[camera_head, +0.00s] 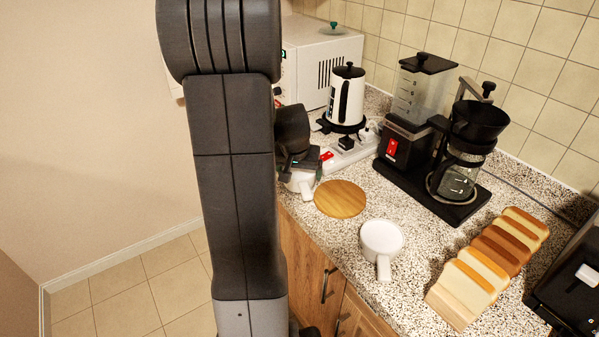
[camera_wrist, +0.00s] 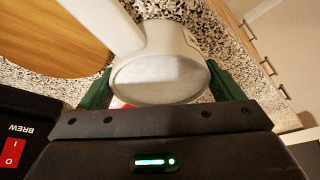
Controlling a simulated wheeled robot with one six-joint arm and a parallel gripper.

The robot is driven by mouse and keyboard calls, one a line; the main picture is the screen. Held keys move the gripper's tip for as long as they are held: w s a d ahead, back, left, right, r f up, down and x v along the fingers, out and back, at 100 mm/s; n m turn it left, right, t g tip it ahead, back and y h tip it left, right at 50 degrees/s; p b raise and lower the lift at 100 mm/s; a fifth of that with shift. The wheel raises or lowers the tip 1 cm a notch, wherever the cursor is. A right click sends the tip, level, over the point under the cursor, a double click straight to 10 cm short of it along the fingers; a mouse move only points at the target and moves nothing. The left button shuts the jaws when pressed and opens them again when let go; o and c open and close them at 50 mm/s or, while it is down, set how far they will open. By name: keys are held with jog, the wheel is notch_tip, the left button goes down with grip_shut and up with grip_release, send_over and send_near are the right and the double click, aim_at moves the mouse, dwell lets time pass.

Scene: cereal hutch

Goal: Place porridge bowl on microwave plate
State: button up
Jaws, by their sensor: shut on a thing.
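The white porridge bowl with a handle (camera_wrist: 160,75) is held between the green fingers of my gripper (camera_wrist: 165,88) in the wrist view. Its handle points to the upper left, and a pale oval face shows toward the camera. In the head view my gripper (camera_head: 296,160) is partly behind my arm, with the held white bowl (camera_head: 300,182) showing below it, left of the round wooden board. The white microwave (camera_head: 335,62) stands at the back; my arm covers its left part and front. The microwave plate is not visible.
The round wooden board (camera_head: 340,198) and a second white handled bowl (camera_head: 381,238) are on the speckled counter. A kettle (camera_head: 346,97), coffee maker (camera_head: 462,150) and bread slices (camera_head: 490,262) stand to the right. Counter around the second bowl is clear.

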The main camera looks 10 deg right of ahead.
jog(key=shift+f, duration=0.2)
jog(key=shift+f, duration=0.1)
jog(key=shift+f, duration=0.15)
jog(key=o, duration=1)
